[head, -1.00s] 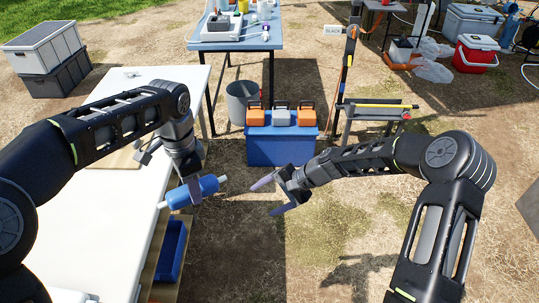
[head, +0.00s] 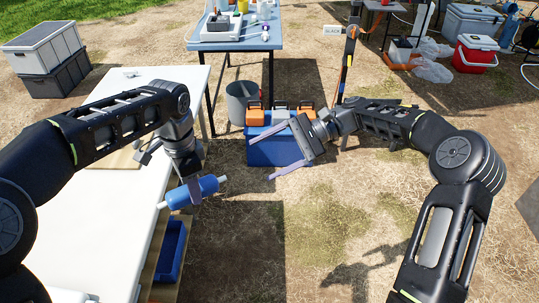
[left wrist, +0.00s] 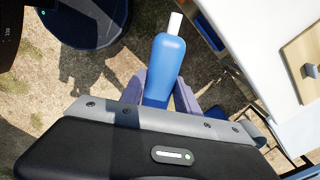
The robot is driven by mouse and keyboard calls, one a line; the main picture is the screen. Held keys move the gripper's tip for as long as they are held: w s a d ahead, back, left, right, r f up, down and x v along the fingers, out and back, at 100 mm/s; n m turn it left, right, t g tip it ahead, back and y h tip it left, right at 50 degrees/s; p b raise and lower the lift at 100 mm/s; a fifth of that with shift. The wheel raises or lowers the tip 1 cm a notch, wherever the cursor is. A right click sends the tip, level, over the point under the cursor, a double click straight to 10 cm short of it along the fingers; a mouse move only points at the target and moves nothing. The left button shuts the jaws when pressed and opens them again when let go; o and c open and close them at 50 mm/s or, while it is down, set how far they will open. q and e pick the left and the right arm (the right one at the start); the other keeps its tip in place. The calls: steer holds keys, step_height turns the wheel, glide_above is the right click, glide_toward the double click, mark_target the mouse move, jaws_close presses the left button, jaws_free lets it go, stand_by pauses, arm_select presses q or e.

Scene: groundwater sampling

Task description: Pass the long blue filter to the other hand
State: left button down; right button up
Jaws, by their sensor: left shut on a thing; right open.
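The long blue filter (head: 191,193) is a blue cylinder with white ends, tilted slightly up to the right. My left gripper (head: 193,190) is shut around its middle and holds it in the air beside the white table's right edge. In the left wrist view the filter (left wrist: 166,65) sticks out from between the fingers (left wrist: 171,95), its white tip at the top. My right gripper (head: 283,152) is open and empty. It is to the right of the filter and apart from it, its fingers pointing left.
The white table (head: 105,215) is at the left, with a blue bin (head: 171,250) beside its right edge. A blue crate (head: 265,150) with orange and grey boxes stands behind my right gripper. A grey bucket (head: 240,103) is behind. The ground in front is clear.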

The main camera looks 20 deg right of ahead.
mark_target(227, 177)
steer(key=x, duration=1.2)
steer(key=shift+s, duration=0.1)
steer(key=shift+c, duration=0.5)
steer(key=c, duration=1.4)
arm_select(q)
steer(key=c, duration=0.8)
jaws_free()
arm_select(e)
steer(key=shift+c, duration=0.2)
arm_select(q)
steer(key=shift+r, duration=0.1)
